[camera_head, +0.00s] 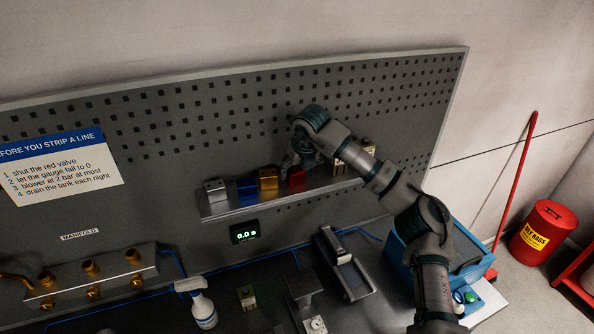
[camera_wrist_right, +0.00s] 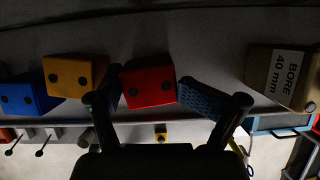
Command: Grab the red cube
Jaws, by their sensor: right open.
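The red cube (camera_head: 297,177) stands on the small metal shelf (camera_head: 230,207) on the pegboard, right of a gold cube (camera_head: 268,180). In the wrist view the red cube (camera_wrist_right: 149,86) shows two dark dots on its face. My right gripper (camera_head: 303,160) is at the cube and hides part of it in the head view. In the wrist view my right gripper (camera_wrist_right: 153,97) is open, with one finger on each side of the red cube. The left finger lies close to the gold cube (camera_wrist_right: 76,75). I cannot tell whether either finger touches the red cube. My left gripper is not in view.
A blue cube (camera_head: 247,190) and a grey block (camera_head: 216,191) stand further left on the shelf. A block labelled BORE 40 mm (camera_wrist_right: 284,77) is to the right. Below are a brass-fitted manifold (camera_head: 92,281), a spray bottle (camera_head: 202,305) and a blue bin (camera_head: 478,262).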

